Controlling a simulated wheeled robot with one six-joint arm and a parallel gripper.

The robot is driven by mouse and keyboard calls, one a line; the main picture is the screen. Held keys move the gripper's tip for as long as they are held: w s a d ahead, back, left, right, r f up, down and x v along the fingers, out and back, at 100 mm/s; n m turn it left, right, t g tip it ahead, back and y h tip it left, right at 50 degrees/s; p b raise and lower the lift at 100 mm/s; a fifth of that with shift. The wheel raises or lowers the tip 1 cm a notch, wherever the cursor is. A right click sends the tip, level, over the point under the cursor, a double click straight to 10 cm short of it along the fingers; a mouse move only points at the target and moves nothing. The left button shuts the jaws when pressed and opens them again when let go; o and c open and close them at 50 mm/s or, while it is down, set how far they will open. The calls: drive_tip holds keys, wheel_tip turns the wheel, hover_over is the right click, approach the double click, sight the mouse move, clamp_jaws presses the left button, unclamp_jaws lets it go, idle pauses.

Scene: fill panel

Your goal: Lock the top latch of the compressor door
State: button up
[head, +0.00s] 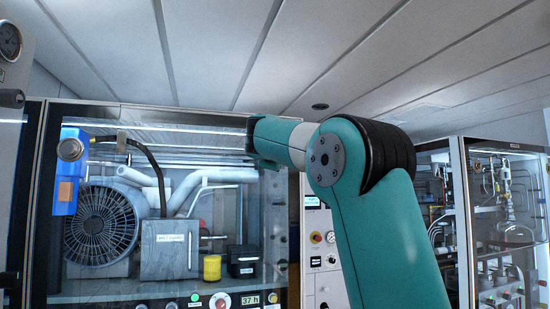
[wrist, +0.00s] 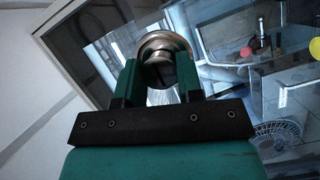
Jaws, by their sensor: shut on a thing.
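My gripper (wrist: 160,78) shows in the wrist view with its two green fingers on either side of a round, shiny metal knob, the top latch (wrist: 165,46). The fingers are shut on it. Its dark middle shows between them; its lower part is hidden, and I cannot tell whether it is locked. In the head view my teal arm reaches to the upper right corner of the compressor door (head: 115,290), a glass panel in a dark frame. The arm hides the latch and most of the gripper there. The door looks closed or nearly so.
Behind the glass are a fan (head: 101,226), a grey box (head: 168,250), a yellow cylinder (head: 212,268) and a blue part (head: 68,172). A control panel (head: 322,240) stands right of the door. Another glass cabinet (head: 505,225) stands at the far right.

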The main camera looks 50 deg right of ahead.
drive_tip(key=o, duration=0.9)
drive_tip(key=b+v, duration=0.6)
drive_tip(key=v, duration=1.1)
drive_tip(key=shift+a+f, duration=0.1)
drive_tip(key=shift+a, duration=0.15)
